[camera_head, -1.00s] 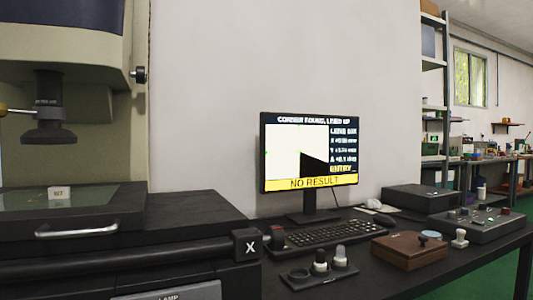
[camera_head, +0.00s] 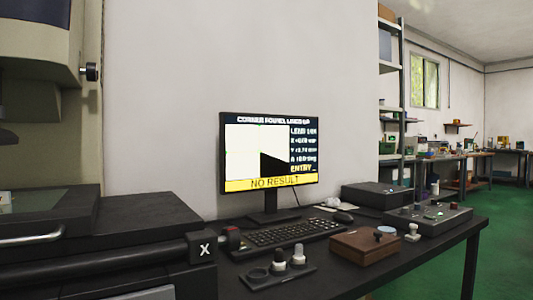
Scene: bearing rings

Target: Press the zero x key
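No key marked zero x can be read in the head view. A grey control box (camera_head: 455,222) with several small knobs or buttons and a lit green light sits at the right of the black table; its labels are too small to read. A black keyboard (camera_head: 295,233) lies in front of the monitor (camera_head: 270,153), whose yellow bar reads "NO RESULT". A black block marked "X" (camera_head: 203,249) is at the right end of the machine's front rail. Neither of my grippers is in view.
A brown box (camera_head: 365,246) with a blue-grey disc on top, a small white-topped knob (camera_head: 412,233) and a black tray with stubby posts (camera_head: 277,274) stand on the table. A dark flat box (camera_head: 377,194) is behind. Green floor (camera_head: 500,240) is open at right.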

